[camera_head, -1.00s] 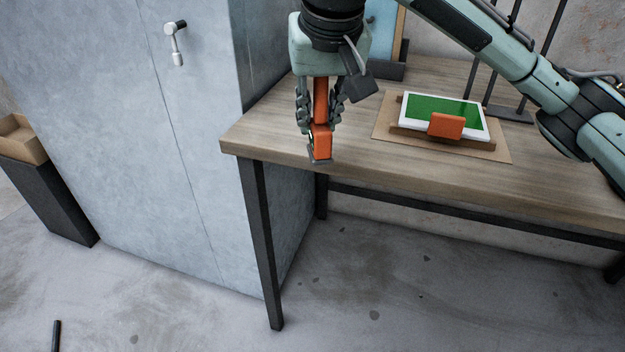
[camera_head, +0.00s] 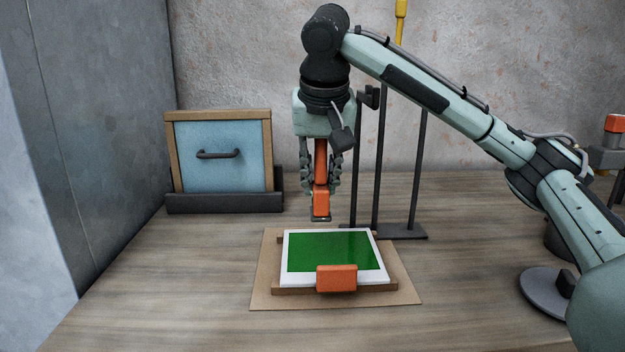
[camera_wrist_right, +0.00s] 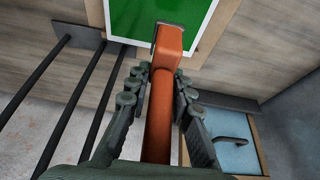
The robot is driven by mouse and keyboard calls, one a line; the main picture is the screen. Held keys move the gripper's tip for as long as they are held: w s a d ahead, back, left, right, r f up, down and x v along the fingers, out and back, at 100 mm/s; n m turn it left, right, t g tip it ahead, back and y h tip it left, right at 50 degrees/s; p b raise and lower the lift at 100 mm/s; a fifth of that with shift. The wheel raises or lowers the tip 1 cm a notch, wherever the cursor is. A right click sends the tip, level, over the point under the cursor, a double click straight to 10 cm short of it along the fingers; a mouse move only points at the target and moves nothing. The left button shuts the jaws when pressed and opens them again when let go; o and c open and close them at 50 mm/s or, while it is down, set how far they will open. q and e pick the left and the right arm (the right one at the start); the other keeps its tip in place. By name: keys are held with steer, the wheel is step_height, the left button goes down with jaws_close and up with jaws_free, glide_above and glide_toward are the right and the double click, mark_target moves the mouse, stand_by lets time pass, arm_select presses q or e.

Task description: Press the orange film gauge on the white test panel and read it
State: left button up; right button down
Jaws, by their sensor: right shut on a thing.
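The orange film gauge (camera_head: 320,190) is upright in my right gripper (camera_head: 321,178), whose fingers close around its shaft. Its wider foot hangs above the far edge of the white test panel (camera_head: 285,262), apparently with a small gap. The panel has a green face (camera_head: 330,250) and lies on a wooden support. The gauge also shows in the wrist view (camera_wrist_right: 160,120), its foot overlapping the green face of the panel (camera_wrist_right: 140,15) there. An orange block (camera_head: 337,278) sits at the panel's near edge. My left gripper is out of view.
A brown sheet (camera_head: 262,290) lies under the support on the wooden table (camera_head: 190,290). A dark rack with upright rods (camera_head: 418,175) stands just behind the panel. A framed blue board (camera_head: 220,155) stands at the back left. The table's left front is clear.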

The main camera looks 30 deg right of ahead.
steer(key=shift+f, duration=0.4)
step_height(320, 180, down, 3)
steer(key=shift+s+r, duration=0.1)
steer(key=shift+r, duration=0.1)
steer(key=shift+f+b, duration=0.55)
steer(key=shift+f, duration=0.4)
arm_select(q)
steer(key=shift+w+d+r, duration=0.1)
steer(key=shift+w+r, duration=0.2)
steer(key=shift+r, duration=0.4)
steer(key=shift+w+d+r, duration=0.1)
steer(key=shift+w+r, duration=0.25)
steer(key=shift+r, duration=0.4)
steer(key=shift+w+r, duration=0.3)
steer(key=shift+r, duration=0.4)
arm_select(e)
steer(key=shift+f, duration=0.3)
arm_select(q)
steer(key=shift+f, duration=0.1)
arm_select(e)
steer(key=shift+f, duration=0.5)
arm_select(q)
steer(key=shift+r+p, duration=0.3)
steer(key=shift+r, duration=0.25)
arm_select(e)
steer(key=shift+f, duration=0.15)
